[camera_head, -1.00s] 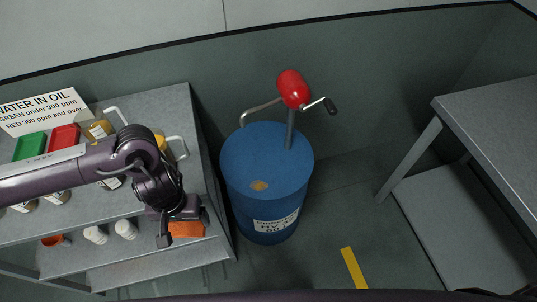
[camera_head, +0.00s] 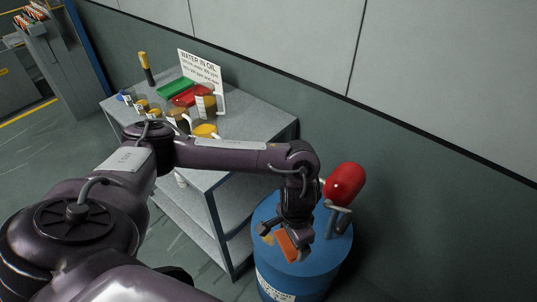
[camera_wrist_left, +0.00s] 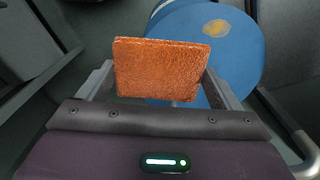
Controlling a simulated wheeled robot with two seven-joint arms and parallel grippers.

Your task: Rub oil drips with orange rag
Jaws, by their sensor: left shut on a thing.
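The orange rag (camera_head: 287,246) is a flat square pad, held between the fingers of my left gripper (camera_head: 283,242). It also fills the middle of the left wrist view (camera_wrist_left: 160,68), gripped at its two sides by the left gripper (camera_wrist_left: 158,88). The blue drum (camera_head: 334,252) stands under the gripper. A tan oil patch (camera_wrist_left: 217,27) lies on its top, beyond the rag's upper right corner in the left wrist view and apart from it. The patch shows beside a finger in the head view (camera_head: 268,239). My right gripper is not in view.
A red-topped pump (camera_head: 345,184) with a crank rises from the drum. A grey shelf cart (camera_head: 262,130) to the left holds cups, jars, green and red trays (camera_head: 190,95) and a sign (camera_head: 203,70). A wall runs behind.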

